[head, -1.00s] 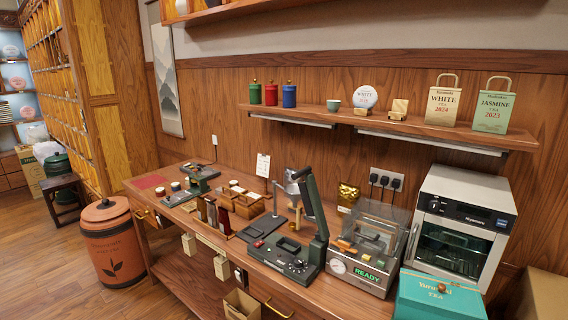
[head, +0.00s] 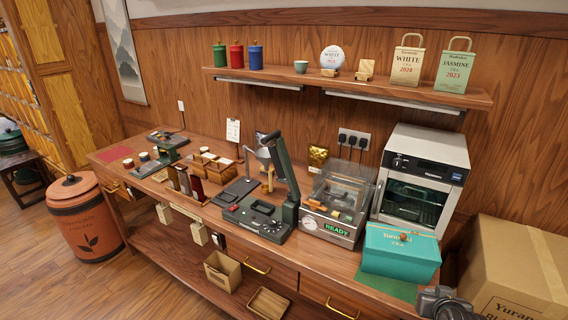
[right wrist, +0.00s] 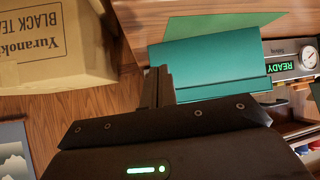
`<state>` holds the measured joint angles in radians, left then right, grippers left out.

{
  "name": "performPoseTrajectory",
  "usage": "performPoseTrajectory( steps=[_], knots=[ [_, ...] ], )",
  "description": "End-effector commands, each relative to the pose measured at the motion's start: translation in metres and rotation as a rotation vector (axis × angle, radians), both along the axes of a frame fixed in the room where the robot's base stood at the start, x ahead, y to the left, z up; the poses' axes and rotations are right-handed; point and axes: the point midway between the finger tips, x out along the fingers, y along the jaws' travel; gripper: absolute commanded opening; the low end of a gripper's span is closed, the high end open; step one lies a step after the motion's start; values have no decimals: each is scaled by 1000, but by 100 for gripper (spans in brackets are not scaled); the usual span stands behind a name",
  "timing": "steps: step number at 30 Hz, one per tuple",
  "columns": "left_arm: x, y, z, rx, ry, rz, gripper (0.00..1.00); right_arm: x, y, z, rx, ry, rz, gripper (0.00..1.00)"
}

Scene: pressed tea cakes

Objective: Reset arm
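My right gripper (head: 442,303) shows as a dark shape at the lower right edge of the head view, in front of the teal tea box (head: 402,252). In the right wrist view its two dark fingers (right wrist: 158,86) lie together with nothing between them. Beyond the fingers in that view are the teal box (right wrist: 215,62) and the cardboard box (right wrist: 50,45), both apart from them as far as I can tell. My left gripper is in neither view.
The wooden counter (head: 340,270) carries the press (head: 262,205), a sealer reading READY (head: 335,205) and an oven (head: 420,180). A large cardboard box (head: 515,265) stands at the right. A shelf (head: 350,88) with bags and tins hangs above. Open crates (head: 222,270) sit below.

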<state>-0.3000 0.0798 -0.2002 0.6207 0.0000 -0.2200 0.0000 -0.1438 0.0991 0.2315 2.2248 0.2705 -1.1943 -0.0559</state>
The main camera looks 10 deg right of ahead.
Motion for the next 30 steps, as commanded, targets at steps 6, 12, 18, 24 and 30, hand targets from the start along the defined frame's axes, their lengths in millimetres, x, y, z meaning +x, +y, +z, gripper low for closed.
performPoseTrajectory(
  steps=[6,12,18,24,30],
  knots=[
    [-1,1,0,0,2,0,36,40,-101,76,-6,-296,-276,0],
    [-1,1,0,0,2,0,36,27,-225,155,29,-651,-674,0],
    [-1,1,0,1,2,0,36,-45,-328,169,173,-979,-1270,0],
    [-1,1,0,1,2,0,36,-62,-314,91,467,-990,-1865,0],
    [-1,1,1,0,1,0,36,18,-204,52,818,-657,-2210,0]
  ],
)
